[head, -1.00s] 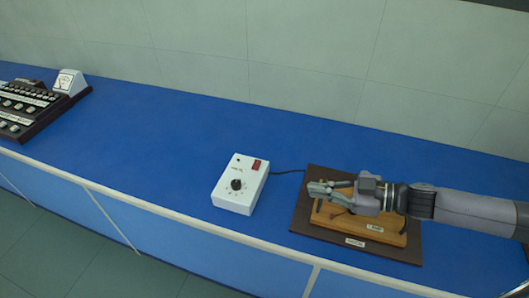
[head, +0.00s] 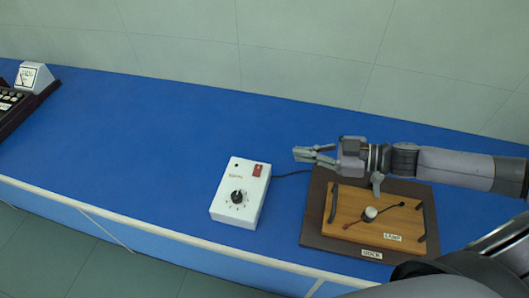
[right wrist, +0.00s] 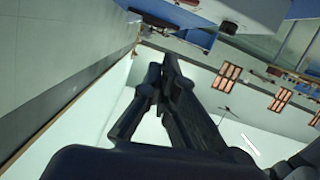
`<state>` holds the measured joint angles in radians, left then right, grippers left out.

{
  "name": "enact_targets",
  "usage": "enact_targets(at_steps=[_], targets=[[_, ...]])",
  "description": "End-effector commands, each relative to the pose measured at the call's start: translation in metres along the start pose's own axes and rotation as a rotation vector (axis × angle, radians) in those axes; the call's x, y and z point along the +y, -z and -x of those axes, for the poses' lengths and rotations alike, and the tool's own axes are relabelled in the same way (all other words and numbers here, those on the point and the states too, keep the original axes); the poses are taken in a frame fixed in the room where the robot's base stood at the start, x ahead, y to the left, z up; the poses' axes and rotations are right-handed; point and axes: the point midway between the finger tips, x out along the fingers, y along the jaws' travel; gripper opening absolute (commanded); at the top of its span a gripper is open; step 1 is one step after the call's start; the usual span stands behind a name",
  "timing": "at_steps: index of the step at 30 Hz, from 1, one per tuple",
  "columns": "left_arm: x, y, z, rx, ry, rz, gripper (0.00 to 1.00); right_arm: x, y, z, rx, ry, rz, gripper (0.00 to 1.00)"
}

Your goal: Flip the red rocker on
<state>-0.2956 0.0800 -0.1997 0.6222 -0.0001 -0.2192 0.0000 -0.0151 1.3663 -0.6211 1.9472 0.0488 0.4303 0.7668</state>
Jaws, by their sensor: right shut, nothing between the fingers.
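The red rocker (head: 257,170) sits at the upper right of the top of a white control box (head: 222,207), which also carries a black knob (head: 238,197). The box lies on the blue bench. My right gripper (head: 296,154) is to the right of the rocker and apart from it, above the cable behind the box. Its fingers are closed and hold nothing, pointing left. In the right wrist view the fingers (right wrist: 163,75) show dark against the room. Which way the rocker is tipped is too small to tell. My left gripper is out of view.
A wooden lamp board (head: 345,205) with handles lies on a brown dock (head: 317,230) right of the box, below my right arm. A black cable (head: 290,173) runs between box and dock. A keyed instrument (head: 20,100) stands far left. The blue bench (head: 140,140) between is clear.

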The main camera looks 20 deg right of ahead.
Motion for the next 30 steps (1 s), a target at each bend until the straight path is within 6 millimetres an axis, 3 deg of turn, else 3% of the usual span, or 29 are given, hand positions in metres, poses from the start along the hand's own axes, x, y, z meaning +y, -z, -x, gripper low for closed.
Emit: enact_targets(at_steps=[6,11,18,26,30], targets=[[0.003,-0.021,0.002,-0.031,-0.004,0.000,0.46,0.000,0.001,-0.003,0.002,0.000,0.001,0.00],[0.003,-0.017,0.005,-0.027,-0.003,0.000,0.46,0.001,0.002,-0.014,0.004,-0.002,0.001,0.00],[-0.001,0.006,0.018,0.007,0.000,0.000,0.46,0.001,0.005,-0.051,0.007,0.000,0.001,0.00],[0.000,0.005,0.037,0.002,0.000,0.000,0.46,0.001,0.005,-0.103,0.005,0.001,0.002,0.00],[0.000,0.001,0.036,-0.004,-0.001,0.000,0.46,-0.001,-0.023,-0.106,-0.002,-0.001,-0.005,0.00]])
